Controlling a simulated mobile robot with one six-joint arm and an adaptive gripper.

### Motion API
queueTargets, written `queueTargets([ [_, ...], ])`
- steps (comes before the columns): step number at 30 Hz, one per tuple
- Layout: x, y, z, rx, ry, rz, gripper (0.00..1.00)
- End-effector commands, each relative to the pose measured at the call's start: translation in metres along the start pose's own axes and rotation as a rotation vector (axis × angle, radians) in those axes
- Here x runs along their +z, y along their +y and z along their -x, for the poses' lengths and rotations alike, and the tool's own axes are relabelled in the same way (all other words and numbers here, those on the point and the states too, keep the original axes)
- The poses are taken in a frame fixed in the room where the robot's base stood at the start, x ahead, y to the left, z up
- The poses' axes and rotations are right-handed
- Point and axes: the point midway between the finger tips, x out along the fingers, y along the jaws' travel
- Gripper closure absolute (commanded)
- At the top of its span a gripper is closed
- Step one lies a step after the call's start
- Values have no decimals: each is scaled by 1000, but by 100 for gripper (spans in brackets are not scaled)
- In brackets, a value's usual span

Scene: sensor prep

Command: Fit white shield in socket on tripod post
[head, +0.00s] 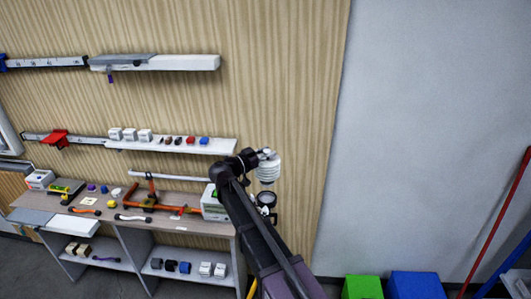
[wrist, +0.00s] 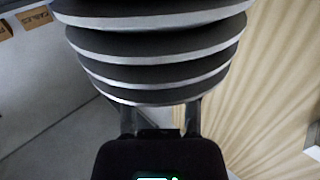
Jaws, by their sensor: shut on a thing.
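My gripper (head: 262,155) is shut on the white shield (head: 268,170), a stack of ribbed round plates. It holds the shield in the air near the right edge of the wood-panelled wall, and the shield looks roughly upright. In the wrist view the shield (wrist: 155,55) fills the upper middle, with my gripper (wrist: 160,118) below it. A dark round fitting with a pale centre (head: 265,199) shows just below the shield in the head view, apart from it. I cannot tell whether this is the socket. The tripod post is mostly hidden behind my arm.
A workbench (head: 110,208) with tools stands at the left, below a wall shelf (head: 190,144) with small boxes and coloured parts. A green box (head: 362,287) and a blue box (head: 416,285) lie at lower right.

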Motion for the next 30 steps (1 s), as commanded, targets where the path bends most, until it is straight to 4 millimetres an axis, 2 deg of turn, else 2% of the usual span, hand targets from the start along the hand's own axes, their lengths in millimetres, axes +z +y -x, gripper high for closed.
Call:
queueTargets([
  [11, 15, -1, 1, -2, 1, 0, 100],
  [30, 60, -1, 3, -3, 1, 0, 100],
])
